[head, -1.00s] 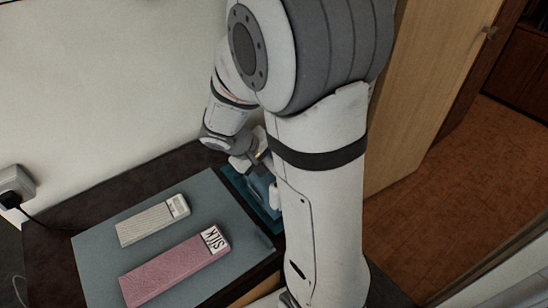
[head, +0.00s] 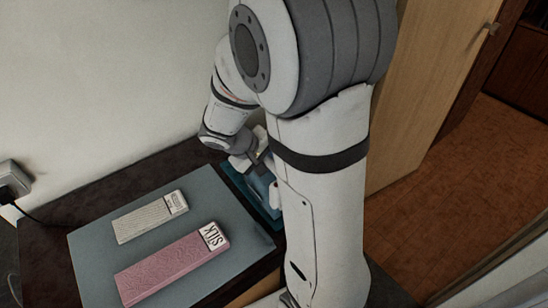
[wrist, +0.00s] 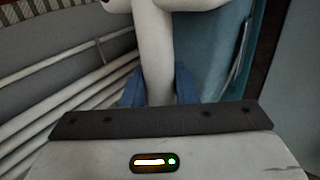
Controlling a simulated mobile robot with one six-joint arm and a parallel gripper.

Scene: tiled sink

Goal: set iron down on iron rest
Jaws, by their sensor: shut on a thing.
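My gripper (wrist: 159,88) is shut, its two blue fingers on either side of a white upright part, which looks like the handle of the iron (wrist: 155,50). In the head view my gripper is at the far end of my arm, over a teal tray-like piece, which looks like the iron rest (head: 234,181). My arm hides most of the iron and part of the rest. I cannot tell whether the iron touches the rest. Teal also shows at the right of the wrist view.
A grey-blue board (head: 95,262) holds a pale box (head: 150,216) and a pink box marked SILK (head: 172,265). A wall socket with a plug (head: 12,180) is at the left. White bars (wrist: 70,110) run across the left of the wrist view. A wooden door stands at the right.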

